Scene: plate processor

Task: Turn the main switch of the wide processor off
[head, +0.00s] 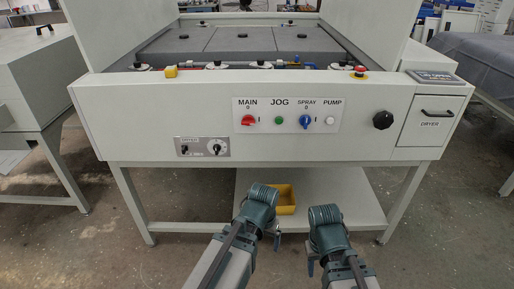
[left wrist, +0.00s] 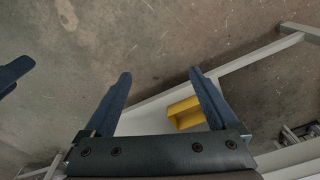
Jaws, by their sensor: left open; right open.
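The wide processor (head: 290,146) stands straight ahead in the head view, with a control panel on its white front. The main switch (head: 248,120) is a red knob at the left of that panel, under the label MAIN, with marks 0 and I beside it. My left gripper (head: 277,238) is low in front of the machine, below the panel and well apart from the switch. In the left wrist view its two fingers (left wrist: 160,95) are spread with nothing between them touching. My right gripper (head: 312,268) is also low, to the right, empty and apart from the machine.
Beside the switch are a green JOG button (head: 279,120), a blue SPRAY knob (head: 305,121) and a white PUMP button (head: 330,120). A black knob (head: 383,120) sits further right. A yellow bin (head: 286,200) stands on the lower shelf (head: 345,205). The space before the panel is clear.

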